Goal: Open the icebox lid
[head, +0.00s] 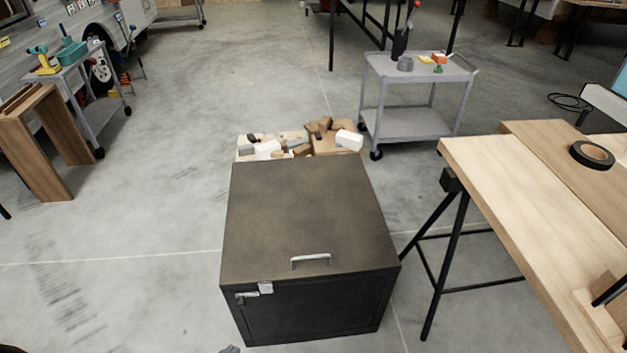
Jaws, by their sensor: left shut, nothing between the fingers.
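The icebox (315,308) is a dark box on the concrete floor in the middle of the head view. Its brown-grey lid (300,210) lies flat and closed on top. A metal handle (310,261) stands on the lid near the front edge. A small light metal latch (265,288) sits at the front left of the rim. Only a grey tip of my left gripper (229,349) shows at the bottom edge, below and in front of the icebox, apart from the handle. It is shut and empty. My right gripper is not in view.
A wooden trestle table (490,190) with a black tape roll (592,154) stands close on the right. Wood offcuts (300,143) lie behind the icebox. A grey cart (420,75) stands behind right.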

